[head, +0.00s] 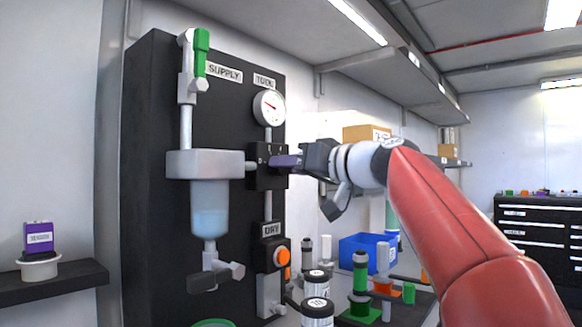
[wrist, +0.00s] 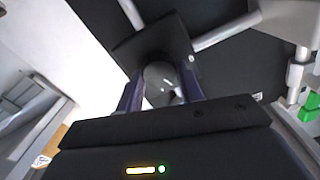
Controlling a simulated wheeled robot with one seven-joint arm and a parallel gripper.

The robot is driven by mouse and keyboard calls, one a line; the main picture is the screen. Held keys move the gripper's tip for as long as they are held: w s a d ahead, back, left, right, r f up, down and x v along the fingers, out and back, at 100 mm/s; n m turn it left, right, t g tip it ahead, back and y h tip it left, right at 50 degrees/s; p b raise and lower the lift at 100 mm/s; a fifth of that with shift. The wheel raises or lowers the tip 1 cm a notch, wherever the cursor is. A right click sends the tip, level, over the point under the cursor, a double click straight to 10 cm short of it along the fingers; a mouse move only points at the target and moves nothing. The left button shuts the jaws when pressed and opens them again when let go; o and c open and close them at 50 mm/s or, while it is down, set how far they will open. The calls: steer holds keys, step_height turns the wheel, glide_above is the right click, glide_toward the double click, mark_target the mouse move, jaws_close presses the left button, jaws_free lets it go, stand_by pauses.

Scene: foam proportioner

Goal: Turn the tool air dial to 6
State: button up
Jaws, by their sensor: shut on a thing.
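The tool air dial (wrist: 160,82) is a rounded grey knob on a black square block (head: 256,181) under the TOOL label (head: 265,79). My gripper (head: 278,162) reaches it from the right in the head view. In the wrist view, its two purple fingers (wrist: 160,97) lie on either side of the knob and are shut on it. In the head view the knob is mostly hidden behind the fingers, and its number setting cannot be read. A round white gauge (head: 268,107) with a red needle sits above the block.
On the black panel, a green-handled supply valve (head: 201,52) and a clear bowl (head: 209,209) stand left of the dial. A DRY valve with an orange knob (head: 282,257) is below. Jars (head: 317,312) and a blue bin (head: 367,254) stand at lower right. A shelf (head: 400,70) runs overhead.

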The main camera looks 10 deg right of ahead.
steer(key=shift+d+f+m, duration=0.1)
steer(key=shift+m, duration=9.7)
steer(key=o, duration=1)
